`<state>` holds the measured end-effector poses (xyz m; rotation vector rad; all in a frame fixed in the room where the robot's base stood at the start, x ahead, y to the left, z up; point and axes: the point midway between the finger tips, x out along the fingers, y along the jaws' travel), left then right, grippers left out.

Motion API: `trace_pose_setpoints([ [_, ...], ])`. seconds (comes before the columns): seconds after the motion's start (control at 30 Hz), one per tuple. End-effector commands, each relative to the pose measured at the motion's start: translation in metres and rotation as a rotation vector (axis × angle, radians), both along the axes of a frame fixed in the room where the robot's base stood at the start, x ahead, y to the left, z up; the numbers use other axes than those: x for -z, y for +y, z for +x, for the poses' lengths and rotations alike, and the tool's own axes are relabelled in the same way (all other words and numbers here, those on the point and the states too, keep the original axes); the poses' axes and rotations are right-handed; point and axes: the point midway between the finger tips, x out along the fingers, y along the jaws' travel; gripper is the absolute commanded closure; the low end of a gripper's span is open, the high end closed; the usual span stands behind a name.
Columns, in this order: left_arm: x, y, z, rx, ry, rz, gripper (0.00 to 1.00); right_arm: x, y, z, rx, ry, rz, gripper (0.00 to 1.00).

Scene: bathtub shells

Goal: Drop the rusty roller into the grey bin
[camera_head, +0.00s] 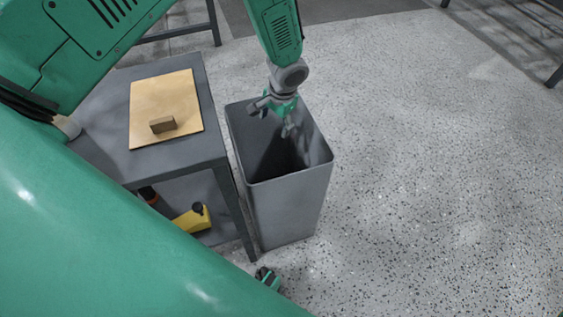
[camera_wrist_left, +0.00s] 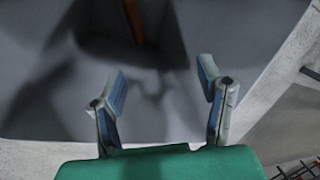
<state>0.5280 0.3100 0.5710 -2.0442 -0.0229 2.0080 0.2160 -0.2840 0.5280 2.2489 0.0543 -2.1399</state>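The grey bin (camera_head: 288,200) is a tall, open-topped box standing on the floor beside the table. My left gripper (camera_head: 289,128) hangs over the bin's opening, pointing down. In the left wrist view its two fingers (camera_wrist_left: 165,85) are spread apart with nothing between them. Beyond them, in the shaded bin, an orange-brown elongated piece (camera_wrist_left: 134,20) shows at the top edge of the picture. It looks like the rusty roller, only partly in view; I cannot tell whether it rests on the bottom.
A dark grey table (camera_head: 204,172) stands left of the bin, holding a wooden board (camera_head: 164,92) with a small brown block (camera_head: 163,124). A yellow tool (camera_head: 193,219) lies on its lower shelf. The speckled floor (camera_head: 430,170) to the right is clear.

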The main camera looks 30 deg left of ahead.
Motion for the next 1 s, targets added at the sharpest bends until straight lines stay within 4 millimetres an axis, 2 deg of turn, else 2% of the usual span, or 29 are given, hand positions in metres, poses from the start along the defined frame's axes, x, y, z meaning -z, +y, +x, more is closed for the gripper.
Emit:
trace_pose_setpoints([
  [0.13,-0.002,0.0,0.0,-0.001,0.0,-0.001,0.39,-0.001,0.001,-0.002,0.0,-0.002,-0.001,0.6],
  [0.27,-0.018,-0.005,0.0,0.0,-0.002,0.001,0.39,-0.001,0.0,-0.002,-0.001,-0.003,0.0,0.6],
  [0.5,-0.069,-0.018,-0.001,0.0,-0.003,0.006,0.39,0.0,-0.001,-0.002,0.0,-0.003,0.002,0.6],
  [0.7,-0.102,-0.025,-0.002,0.001,-0.001,0.004,0.39,-0.001,0.0,-0.002,-0.001,-0.003,0.0,0.6],
  [0.83,-0.113,-0.027,-0.003,0.001,0.001,0.003,0.39,-0.001,0.001,-0.002,0.0,-0.003,-0.001,0.6],
  [1.0,-0.117,-0.029,-0.004,0.0,0.001,0.004,0.39,-0.001,0.001,-0.002,-0.001,-0.003,0.0,0.6],
])
